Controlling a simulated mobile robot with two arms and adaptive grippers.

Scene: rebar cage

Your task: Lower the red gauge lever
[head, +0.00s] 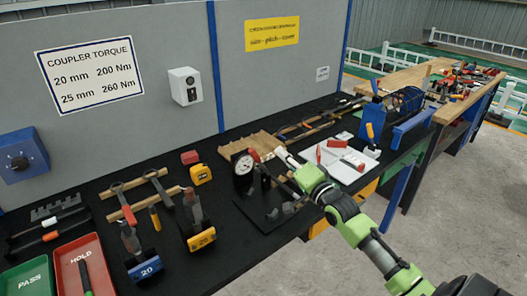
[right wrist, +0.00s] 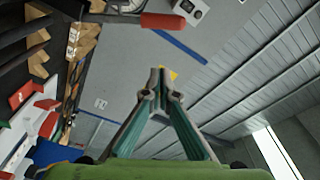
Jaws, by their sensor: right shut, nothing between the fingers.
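The round gauge (head: 243,168) with a white dial stands on a black base on the bench. Its red lever grip (head: 254,155) sits raised at the dial's right side, slanting. In the right wrist view a red cylinder (right wrist: 163,21), apparently this grip, lies crosswise beyond the fingertips. My right gripper (head: 280,153) comes in from the right on a green arm, its tip just right of the red grip and seemingly apart from it. Its fingers (right wrist: 160,82) are closed together and empty in the right wrist view. My left gripper is not in view.
Left of the gauge stand yellow (head: 201,238) and blue (head: 144,268) blocks with tools. A wooden pallet (head: 252,144) lies behind it, and a white tray (head: 340,168) to its right. A grey panel (head: 120,115) backs the bench.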

